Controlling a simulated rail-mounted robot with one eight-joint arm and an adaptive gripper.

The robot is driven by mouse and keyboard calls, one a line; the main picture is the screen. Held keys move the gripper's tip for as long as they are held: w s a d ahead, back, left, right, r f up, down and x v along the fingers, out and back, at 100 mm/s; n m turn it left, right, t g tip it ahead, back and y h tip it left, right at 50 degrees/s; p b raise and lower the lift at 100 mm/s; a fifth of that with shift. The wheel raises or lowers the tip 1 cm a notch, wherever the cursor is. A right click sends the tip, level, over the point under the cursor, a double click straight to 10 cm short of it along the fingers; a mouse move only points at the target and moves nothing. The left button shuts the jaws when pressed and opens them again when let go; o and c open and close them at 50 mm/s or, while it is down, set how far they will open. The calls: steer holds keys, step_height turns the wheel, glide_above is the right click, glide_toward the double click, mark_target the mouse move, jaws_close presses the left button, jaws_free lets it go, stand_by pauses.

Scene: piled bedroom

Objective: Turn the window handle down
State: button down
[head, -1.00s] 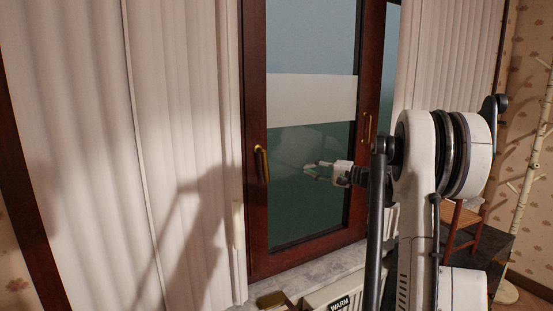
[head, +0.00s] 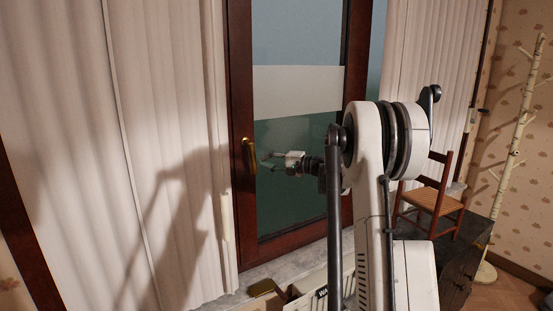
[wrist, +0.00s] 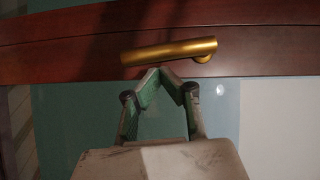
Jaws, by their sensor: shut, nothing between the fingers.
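The gold window handle (head: 249,157) is on the left stile of the dark red wooden window frame (head: 241,210). In the head view it hangs near vertical, its grip pointing down and slightly right. In the wrist view the handle (wrist: 168,52) lies across the picture, just beyond the fingertips. My gripper (head: 264,162) is just right of the handle. In the wrist view my gripper (wrist: 160,70) is shut and empty, its green-padded fingertips together. The tips look very close to the handle; I cannot tell whether they touch it.
White curtains (head: 60,150) hang left of the window, and another (head: 440,90) hangs right. A pale sill (head: 262,274) runs below. A wooden chair (head: 432,196) stands on a dark chest (head: 460,262) at right. A pale coat stand (head: 515,150) is beyond it.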

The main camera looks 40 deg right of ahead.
steer(key=shift+w+a+f, duration=0.1)
steer(key=shift+w+a, duration=0.1)
steer(key=shift+a, duration=0.25)
steer(key=shift+w+a+f+m+t+y+b, duration=0.1)
steer(key=shift+a+f+m+t+y+b, duration=0.25)
steer(key=shift+a+m+b, duration=0.6)
steer(key=shift+d+n, duration=0.15)
steer(key=shift+n, duration=0.1)
steer(key=s+d+b, duration=0.2)
steer(key=s+d, duration=0.7)
steer(key=s, duration=0.1)
steer(key=shift+d+b, duration=0.15)
steer(key=shift+b, duration=0.25)
